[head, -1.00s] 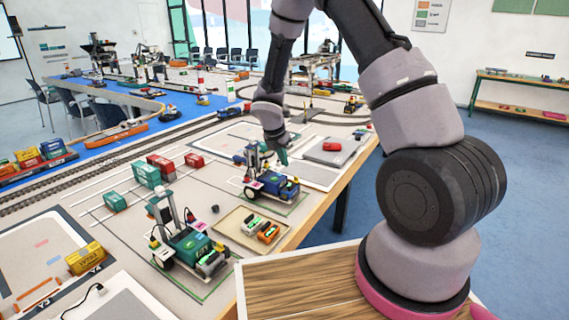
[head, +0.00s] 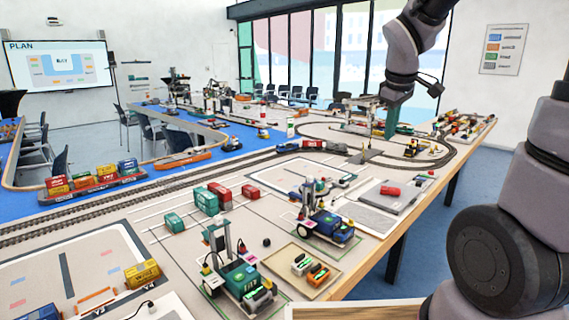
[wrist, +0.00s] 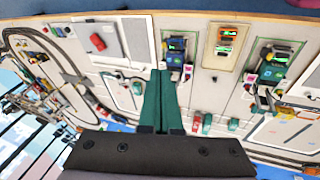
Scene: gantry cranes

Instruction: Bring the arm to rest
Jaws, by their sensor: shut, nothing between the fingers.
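My gripper (head: 391,122) is raised above the far part of the table in the head view, its green fingers pointing down. The fingers also show in the wrist view (wrist: 161,100), close together, with nothing between them. My grey and black arm rises along the right side of the head view and reaches in from the top. The fingers appear clear of the layout, though the gantry behind them partly overlaps in the picture.
Two vehicles with masts, one teal (head: 238,276) and one blue (head: 325,224), stand on the near table. A beige tray (head: 285,256) holds small green and orange pieces. Red and green containers (head: 207,201) stand behind. A gantry (head: 360,113) stands beyond. Blue floor is free at right.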

